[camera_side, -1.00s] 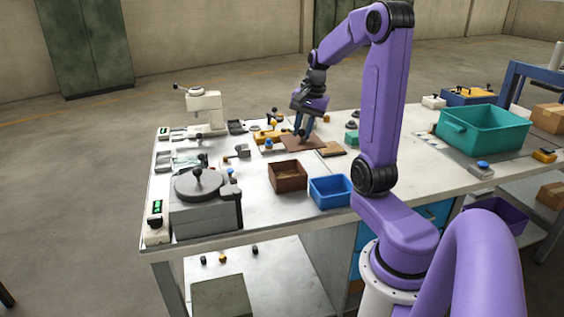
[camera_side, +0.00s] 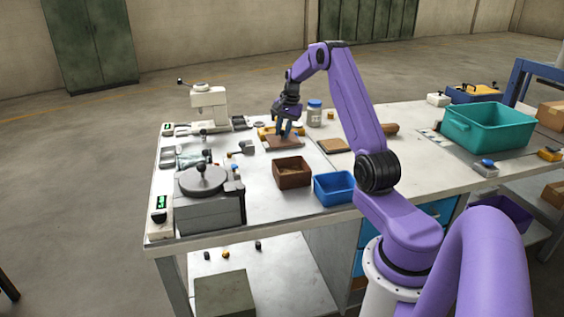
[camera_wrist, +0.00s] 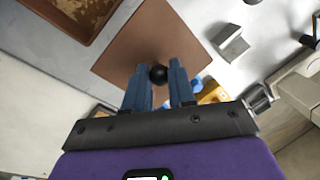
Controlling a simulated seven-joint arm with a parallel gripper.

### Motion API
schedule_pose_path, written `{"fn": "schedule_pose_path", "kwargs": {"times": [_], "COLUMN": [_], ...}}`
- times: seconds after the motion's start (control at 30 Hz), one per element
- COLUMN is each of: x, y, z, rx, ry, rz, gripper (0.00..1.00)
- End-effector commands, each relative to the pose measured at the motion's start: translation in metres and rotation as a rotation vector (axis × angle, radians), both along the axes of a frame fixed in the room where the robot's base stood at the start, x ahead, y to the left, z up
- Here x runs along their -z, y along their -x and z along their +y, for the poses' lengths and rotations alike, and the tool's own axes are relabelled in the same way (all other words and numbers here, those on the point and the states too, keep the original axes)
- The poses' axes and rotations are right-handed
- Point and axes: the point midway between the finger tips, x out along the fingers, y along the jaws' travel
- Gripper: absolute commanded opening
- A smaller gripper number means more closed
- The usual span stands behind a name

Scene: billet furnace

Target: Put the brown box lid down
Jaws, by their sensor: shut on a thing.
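The brown box lid (camera_side: 282,143) is a flat brown plate with a black knob (camera_wrist: 158,74). In the wrist view the lid (camera_wrist: 135,45) lies flat beneath my gripper (camera_wrist: 159,82), whose blue fingers are shut on the knob. In the side view my gripper (camera_side: 287,132) points down at the lid, behind the brown box (camera_side: 292,177). The lid is on or just above the table; I cannot tell which. The brown box is open, and it also shows at the upper left of the wrist view (camera_wrist: 88,38).
A blue bin (camera_side: 334,192) stands right of the brown box. A tan board (camera_side: 333,146) and a blue-capped jar (camera_side: 314,116) are right of the lid. Yellow (camera_side: 266,132) and grey fittings (camera_side: 242,148) sit close on its left. White tabletop (camera_side: 262,178) is bare left of the box.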

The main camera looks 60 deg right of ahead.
Motion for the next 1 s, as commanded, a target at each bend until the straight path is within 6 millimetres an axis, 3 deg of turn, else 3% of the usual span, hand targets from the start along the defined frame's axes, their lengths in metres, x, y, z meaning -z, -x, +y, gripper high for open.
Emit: {"fn": "schedule_pose_path", "kwargs": {"times": [0.73, 1.0], "x": [0.081, 0.086], "y": [-0.003, -0.004], "z": [-0.004, -0.004], "rx": [0.001, 0.0], "ry": [-0.002, 0.001], "rz": [0.002, -0.001], "gripper": [0.0, 0.0]}}
